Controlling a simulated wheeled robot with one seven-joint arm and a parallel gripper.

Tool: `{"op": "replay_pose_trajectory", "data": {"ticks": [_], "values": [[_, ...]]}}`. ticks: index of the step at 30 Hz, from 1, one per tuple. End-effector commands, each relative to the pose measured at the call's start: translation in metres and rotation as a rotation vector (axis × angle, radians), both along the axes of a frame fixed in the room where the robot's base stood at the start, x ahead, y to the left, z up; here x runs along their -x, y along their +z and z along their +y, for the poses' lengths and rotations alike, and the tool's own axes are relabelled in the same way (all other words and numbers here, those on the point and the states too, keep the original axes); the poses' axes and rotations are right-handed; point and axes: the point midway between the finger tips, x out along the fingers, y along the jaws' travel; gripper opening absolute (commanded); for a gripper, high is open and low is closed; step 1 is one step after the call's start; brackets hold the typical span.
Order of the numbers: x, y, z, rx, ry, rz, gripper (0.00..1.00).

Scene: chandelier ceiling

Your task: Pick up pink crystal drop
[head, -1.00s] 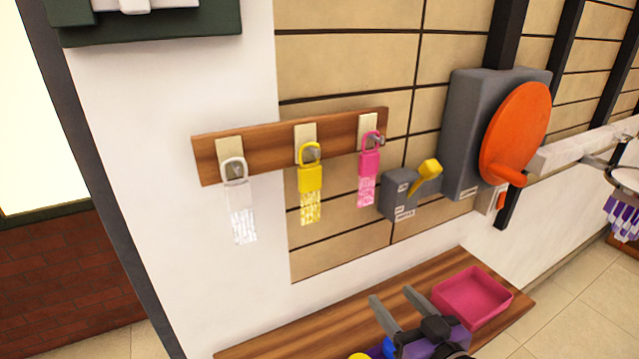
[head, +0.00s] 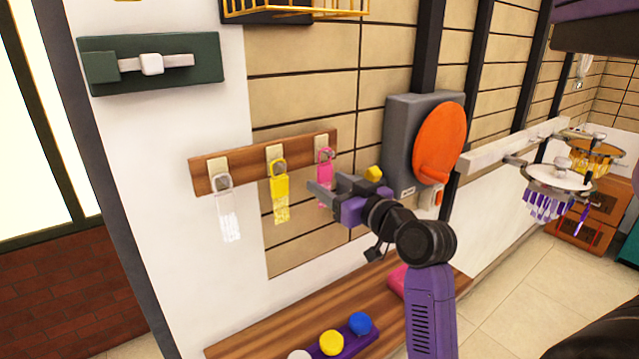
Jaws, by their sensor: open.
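The pink crystal drop (head: 325,160) hangs by its loop from a hook at the right end of a wooden rack (head: 235,166) on the wall. Its lower part is partly hidden behind my gripper. My gripper (head: 316,188) is open, with its grey fingers pointing left at the height of the drop's lower half. Whether the fingers are around the drop or in front of it I cannot tell. A yellow drop (head: 280,195) hangs on the middle hook and a clear white drop (head: 229,213) on the left hook.
An orange disc (head: 438,142) on a grey wall box stands right of the rack. A yellow lever (head: 374,173) shows just behind my gripper. Below, a wooden shelf (head: 262,335) bears a pink tray (head: 397,281), mostly hidden by my arm, and white, yellow and blue round knobs (head: 332,342).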

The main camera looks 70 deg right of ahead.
Motion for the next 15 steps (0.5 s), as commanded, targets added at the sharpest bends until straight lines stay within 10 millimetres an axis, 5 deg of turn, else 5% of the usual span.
{"op": "replay_pose_trajectory", "data": {"ticks": [15], "values": [[-0.048,0.002,-0.03,0.001,-0.001,0.001,0.58]]}}
